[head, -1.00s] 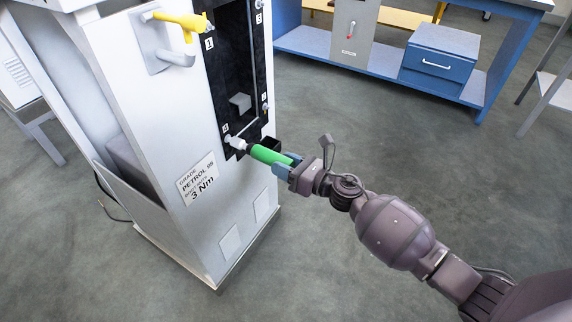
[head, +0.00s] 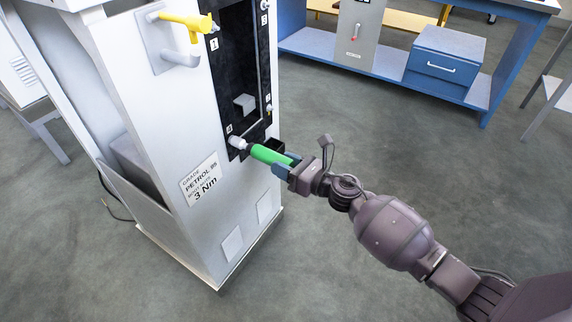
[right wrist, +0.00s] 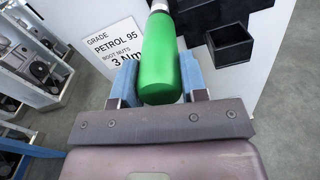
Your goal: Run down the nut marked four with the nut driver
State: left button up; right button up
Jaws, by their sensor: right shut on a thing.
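The nut driver (head: 270,155) has a green handle and is held in my right gripper (head: 286,164). In the right wrist view the green handle of the nut driver (right wrist: 160,62) sits between the blue fingers of my right gripper (right wrist: 158,82). The driver's silver tip (head: 238,143) is at the lower left corner of the black frame (head: 224,80), by the mark 4 (head: 229,129). The nut there is hidden by the tip, so I cannot tell how it sits. My left gripper is not in view.
The white dispenser (head: 150,110) carries a yellow nozzle (head: 186,22) and a label (head: 200,180) reading PETROL 95, 3 Nm. A small black open box (right wrist: 230,44) juts out beside the driver. A blue bench (head: 390,69) stands behind; grey floor is clear at right.

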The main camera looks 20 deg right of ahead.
jog(key=shift+w+a+r, duration=0.1)
jog(key=shift+w+a, duration=0.05)
jog(key=shift+w, duration=0.05)
dwell(1.5)
jog(key=shift+v, duration=3)
